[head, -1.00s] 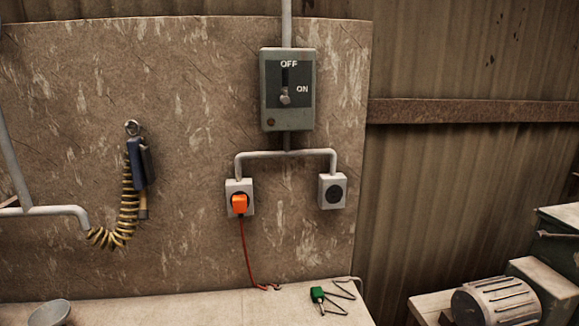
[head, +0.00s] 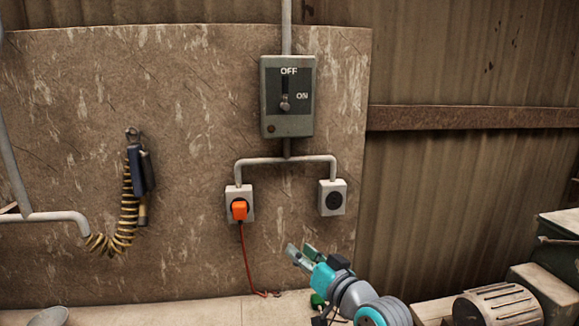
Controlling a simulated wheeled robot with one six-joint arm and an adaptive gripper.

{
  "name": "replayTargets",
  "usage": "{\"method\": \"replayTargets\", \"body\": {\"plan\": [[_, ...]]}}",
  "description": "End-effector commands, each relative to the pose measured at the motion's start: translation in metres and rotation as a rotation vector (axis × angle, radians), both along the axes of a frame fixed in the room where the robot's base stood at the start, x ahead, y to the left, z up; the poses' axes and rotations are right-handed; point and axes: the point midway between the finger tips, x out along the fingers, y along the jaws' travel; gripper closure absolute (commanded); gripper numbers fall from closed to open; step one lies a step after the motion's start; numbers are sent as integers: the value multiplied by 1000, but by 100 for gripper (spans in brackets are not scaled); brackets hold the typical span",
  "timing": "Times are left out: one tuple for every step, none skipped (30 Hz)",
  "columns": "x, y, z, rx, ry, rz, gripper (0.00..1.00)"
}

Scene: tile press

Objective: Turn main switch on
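The main switch is a grey-green box (head: 287,125) on the board wall, with OFF printed at the top and ON at the right. Its lever has a pale knob (head: 285,106) at the lower end of a dark upright bar, below OFF and left of ON. Which setting it stands at I cannot tell for sure. My gripper (head: 301,250) is at the lower middle, well below the switch box and apart from it. Its two fingers point up and left with a gap between them, and nothing shows in it.
An orange plug (head: 239,210) with a red cord sits in the left socket; the right socket (head: 332,197) is empty. A coiled yellow hose with a blue handle (head: 141,168) hangs at left. A green plug (head: 317,300) lies partly hidden behind my arm. The wall around the switch is clear.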

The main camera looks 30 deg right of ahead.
Motion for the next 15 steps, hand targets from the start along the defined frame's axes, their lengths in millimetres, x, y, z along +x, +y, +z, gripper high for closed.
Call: {"method": "replayTargets", "body": {"plan": [[6,-5,22,-8,-15,10,60],[9,-7,33,-13,-19,16,60],[12,-9,48,-20,-25,24,60],[15,-11,59,-25,-29,33,60],[16,-13,70,-32,-33,39,60],[18,-15,86,-40,-39,48,60],[20,-16,97,-47,-42,56,60],[21,-18,108,-54,-45,62,60],[22,-20,123,-64,-49,70,60],[22,-21,134,-73,-53,77,60],[22,-22,146,-81,-55,84,60],[21,-24,161,-93,-59,92,60],[21,-25,173,-103,-63,97,60],[19,-26,184,-114,-65,103,60],[18,-28,199,-128,-68,111,60]]}}
